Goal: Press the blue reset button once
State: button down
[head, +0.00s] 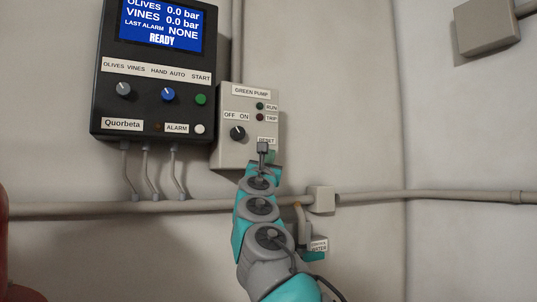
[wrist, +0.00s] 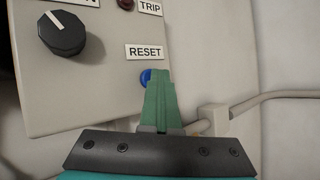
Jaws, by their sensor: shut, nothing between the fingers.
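The blue reset button (wrist: 146,77) sits under a RESET label (wrist: 145,52) on the grey green-pump box (head: 233,154). In the wrist view my gripper's shut green fingers (wrist: 158,76) cover its right part. Nothing is held. In the head view my gripper (head: 272,157) is at the lower right of the box, and the arm hides the button. I cannot tell whether the fingertips touch the button.
The box also carries an OFF/ON knob (head: 237,133), a RUN lamp (head: 260,106) and a TRIP lamp (head: 260,117). A black controller (head: 112,80) with a screen reading READY (head: 161,39) hangs at left. A pipe (head: 420,197) crosses the wall below.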

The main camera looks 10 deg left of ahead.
dwell(0.4)
jog(key=shift+s+d+f+b, duration=0.15)
jog(key=shift+s+d+b, duration=0.5)
jog(key=shift+b, duration=0.25)
jog(key=shift+a, duration=0.1)
jog(key=s+d+b, duration=0.1)
jog(key=s+d, duration=0.1)
jog(key=s+b, duration=0.1)
jog(key=s, duration=0.1)
jog(key=shift+s+d+b, duration=0.1)
jog(key=shift+d+b, duration=0.25)
jog(key=shift+d, duration=0.05)
dwell(0.4)
